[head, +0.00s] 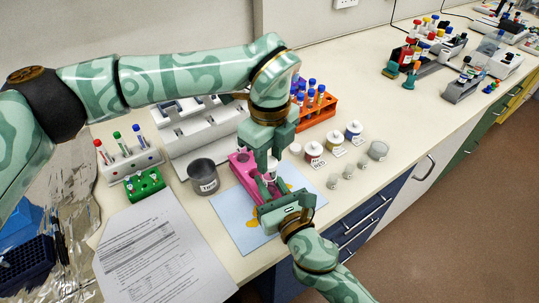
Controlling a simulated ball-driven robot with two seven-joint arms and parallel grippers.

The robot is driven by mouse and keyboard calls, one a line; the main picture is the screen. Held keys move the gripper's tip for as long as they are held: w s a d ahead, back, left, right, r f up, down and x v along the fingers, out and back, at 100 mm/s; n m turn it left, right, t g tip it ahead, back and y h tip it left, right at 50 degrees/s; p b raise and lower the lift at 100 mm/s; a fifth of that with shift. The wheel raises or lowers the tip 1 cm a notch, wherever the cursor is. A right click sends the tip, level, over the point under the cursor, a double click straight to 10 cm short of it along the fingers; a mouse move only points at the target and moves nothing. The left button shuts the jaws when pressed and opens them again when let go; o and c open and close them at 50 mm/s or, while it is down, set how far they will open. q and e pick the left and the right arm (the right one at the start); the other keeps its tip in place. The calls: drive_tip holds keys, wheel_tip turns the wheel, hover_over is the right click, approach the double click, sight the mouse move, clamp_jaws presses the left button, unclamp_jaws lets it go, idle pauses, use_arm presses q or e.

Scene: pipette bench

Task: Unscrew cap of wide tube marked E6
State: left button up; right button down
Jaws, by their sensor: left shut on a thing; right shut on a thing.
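A wide white tube (269,177) stands at the pink rack (240,160), mostly hidden between my two grippers. Any E6 mark on it is too small to read. My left gripper (271,165) points down from above and is shut at the tube's top, where the cap is hidden by the fingers. My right gripper (276,196) comes in from the front right, low beside the rack, and is shut on the tube's lower part. Its exact contact is partly hidden.
A blue mat (231,212) with yellow spots lies under the rack. A grey cup (203,178) stands to the left. An orange rack (323,115) with blue-capped tubes is behind. Paper (160,250) lies front left.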

sight(269, 162)
use_arm(q)
drive_tip(key=shift+r, duration=2.05)
use_arm(e)
drive_tip(key=c, duration=1.1)
unclamp_jaws()
